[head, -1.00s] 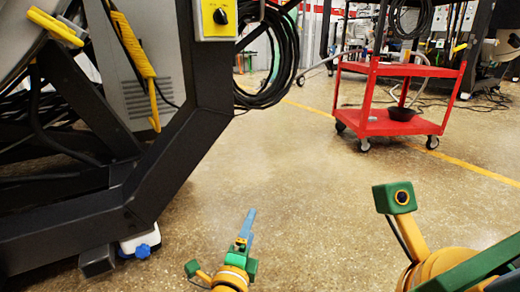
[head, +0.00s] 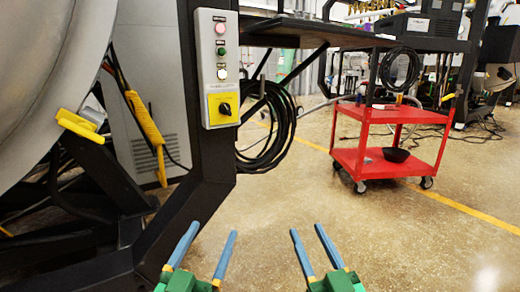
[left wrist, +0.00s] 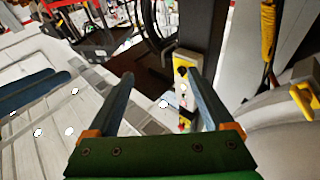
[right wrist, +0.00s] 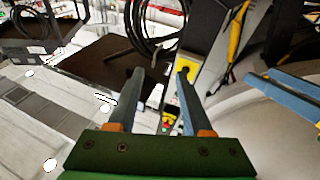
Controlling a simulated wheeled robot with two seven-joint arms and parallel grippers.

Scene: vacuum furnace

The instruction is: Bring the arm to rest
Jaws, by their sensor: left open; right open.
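My left gripper (head: 209,248) is at the bottom of the head view, its two blue fingers apart with nothing between them. My right gripper (head: 312,240) is beside it to the right, also open and empty. The right fingers show in the right wrist view (right wrist: 158,95), likewise empty. In that view other blue fingers (right wrist: 285,97) show at the right edge.
A dark furnace frame (head: 165,235) stands close on the left, with a control panel (head: 219,70) on its post. A coiled black cable (head: 270,125) hangs behind it. A red cart (head: 390,165) stands at the right. The speckled floor (head: 400,235) between is free.

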